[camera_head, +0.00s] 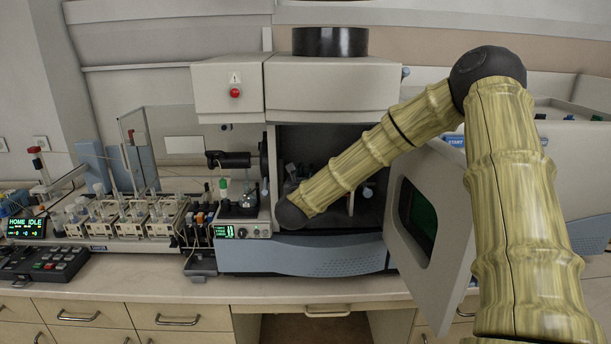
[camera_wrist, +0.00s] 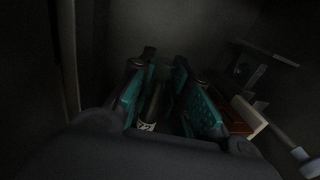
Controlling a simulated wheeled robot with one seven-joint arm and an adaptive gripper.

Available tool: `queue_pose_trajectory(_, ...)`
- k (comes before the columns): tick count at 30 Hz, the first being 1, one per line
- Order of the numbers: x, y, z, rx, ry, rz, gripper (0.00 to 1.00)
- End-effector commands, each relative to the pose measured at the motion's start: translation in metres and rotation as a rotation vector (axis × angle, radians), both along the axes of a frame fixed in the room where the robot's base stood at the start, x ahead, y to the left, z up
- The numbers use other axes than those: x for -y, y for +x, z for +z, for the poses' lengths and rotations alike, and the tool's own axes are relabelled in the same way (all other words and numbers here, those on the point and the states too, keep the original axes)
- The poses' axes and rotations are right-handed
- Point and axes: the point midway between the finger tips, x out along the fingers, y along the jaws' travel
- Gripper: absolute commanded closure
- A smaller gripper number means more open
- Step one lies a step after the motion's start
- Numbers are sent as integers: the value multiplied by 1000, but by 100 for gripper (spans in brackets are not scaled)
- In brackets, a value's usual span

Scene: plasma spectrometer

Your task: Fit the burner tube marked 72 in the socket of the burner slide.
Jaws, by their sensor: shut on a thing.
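In the wrist view my gripper (camera_wrist: 166,88), with teal finger pads, is shut on a slim dark tube (camera_wrist: 153,103). A small pale label with dark marks (camera_wrist: 147,127) shows at the tube's near end, too small and dim to read. The tube lies between the pads; its far end is hard to make out in the dark. In the head view my arm reaches into the open chamber (camera_head: 345,142) of the spectrometer, and the gripper and tube are not clear there. I cannot pick out the burner slide's socket in either view.
In the wrist view a brown block with a cream edge (camera_wrist: 247,115) and a grey bracket (camera_wrist: 252,72) stand close right of the fingers. A dark wall lies left. The chamber door (camera_head: 432,225) hangs open at right. Glassware (camera_head: 120,215) stands on the bench left.

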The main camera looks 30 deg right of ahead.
Motion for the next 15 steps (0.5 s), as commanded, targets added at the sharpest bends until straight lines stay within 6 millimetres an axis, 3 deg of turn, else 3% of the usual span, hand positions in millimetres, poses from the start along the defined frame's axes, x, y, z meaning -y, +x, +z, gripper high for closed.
queue_pose_trajectory(15, 0, 0, -8, 0, 0, 0, 100)
